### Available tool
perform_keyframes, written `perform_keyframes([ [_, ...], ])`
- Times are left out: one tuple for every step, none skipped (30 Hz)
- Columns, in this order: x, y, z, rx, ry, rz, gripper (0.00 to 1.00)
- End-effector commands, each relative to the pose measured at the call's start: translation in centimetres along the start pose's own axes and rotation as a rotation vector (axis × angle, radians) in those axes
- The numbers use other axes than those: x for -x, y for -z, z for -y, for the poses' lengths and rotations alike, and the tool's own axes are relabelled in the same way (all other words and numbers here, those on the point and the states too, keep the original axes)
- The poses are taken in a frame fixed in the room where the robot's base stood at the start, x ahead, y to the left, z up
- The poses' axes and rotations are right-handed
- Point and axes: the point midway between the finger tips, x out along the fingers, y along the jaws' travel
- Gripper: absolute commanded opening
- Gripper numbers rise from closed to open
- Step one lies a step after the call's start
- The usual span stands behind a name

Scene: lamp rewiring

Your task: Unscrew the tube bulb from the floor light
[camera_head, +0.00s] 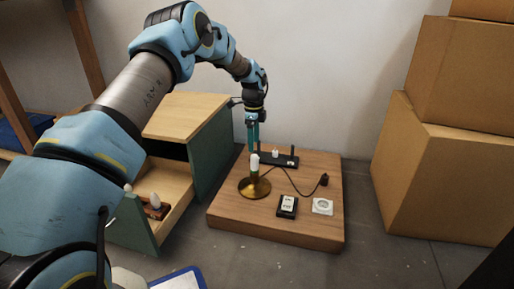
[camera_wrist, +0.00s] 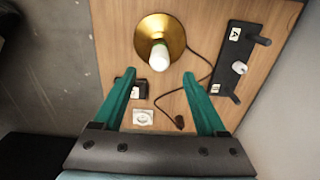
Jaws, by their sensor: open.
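The floor light has a round brass base (camera_head: 254,188) and stands on the wooden board. A white tube bulb (camera_head: 254,163) stands upright on it; it also shows in the wrist view (camera_wrist: 159,56), seen from above over the brass base (camera_wrist: 152,28). My gripper (camera_head: 252,146) is above the bulb, its two green fingers pointing down. In the wrist view, my gripper (camera_wrist: 159,75) is open and empty. The bulb's top lies between and just beyond the fingertips in the picture, apparently untouched. The socket under the bulb is mostly hidden.
A black holder (camera_head: 280,159) with posts and a white bulb stands behind the lamp. A cord runs to a black plug (camera_head: 324,180). A black switch box (camera_head: 287,206) and white outlet (camera_head: 322,206) sit in front. An open-drawer cabinet (camera_head: 206,148) stands left, cardboard boxes (camera_head: 450,140) right.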

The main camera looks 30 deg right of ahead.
Motion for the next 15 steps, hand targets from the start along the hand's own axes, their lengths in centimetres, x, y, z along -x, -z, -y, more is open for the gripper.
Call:
perform_keyframes([
  [-0.3, 0.0, 0.0, 0.0, -0.001, 0.0, 0.74],
  [-0.5, 0.0, 0.0, 0.0, -0.001, 0.0, 0.74],
  [-0.8, 0.0, -0.1, 0.0, -0.001, 0.0, 0.74],
  [-1.1, 0.0, -0.1, 0.0, -0.002, 0.0, 0.74],
  [-1.5, 0.0, -0.1, 0.001, -0.002, 0.0, 0.74],
  [-2.0, 0.0, -0.1, 0.001, -0.003, 0.0, 0.74],
  [-2.5, 0.0, -0.1, 0.001, -0.003, 0.0, 0.74],
  [-2.9, 0.0, -0.1, 0.001, -0.003, 0.0, 0.74],
  [-3.6, 0.0, -0.1, 0.001, -0.002, 0.0, 0.74],
  [-4.1, 0.0, -0.1, 0.002, -0.002, 0.0, 0.74],
  [-4.6, 0.0, -0.1, 0.002, -0.001, 0.0, 0.74],
  [-5.4, 0.0, -0.1, 0.002, -0.002, 0.0, 0.74],
  [-6.0, 0.0, -0.1, 0.002, -0.003, 0.0, 0.74],
  [-6.6, 0.0, -0.1, 0.002, -0.003, 0.0, 0.74],
  [-7.3, 0.0, -0.1, 0.002, -0.003, 0.0, 0.74],
])
